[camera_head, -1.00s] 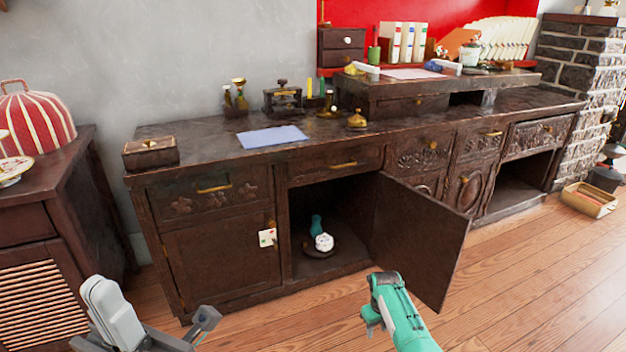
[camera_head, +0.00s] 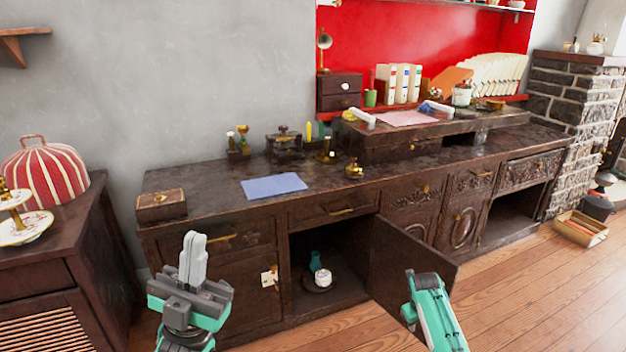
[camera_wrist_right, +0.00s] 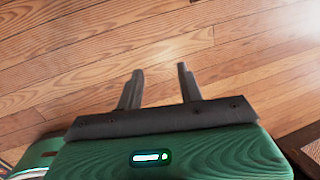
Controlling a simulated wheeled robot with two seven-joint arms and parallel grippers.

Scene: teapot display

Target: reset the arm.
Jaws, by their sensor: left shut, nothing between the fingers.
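My left gripper (camera_head: 193,255) stands upright in front of the dark wooden cabinet (camera_head: 158,240) at its left end. Its grey fingers point up, are shut together and hold nothing. My right gripper (camera_head: 408,300) is low in front of the open cabinet door (camera_head: 405,262) in the head view, where its fingers are hard to make out. In the right wrist view, the two fingers of my right gripper (camera_wrist_right: 158,76) are apart and empty, with the wooden floor (camera_wrist_right: 90,60) behind them.
The cabinet door swings out between the open compartment and my right arm. A white item (camera_head: 322,278) sits inside the compartment. A side cabinet with a red striped cover (camera_head: 45,178) stands at the left.

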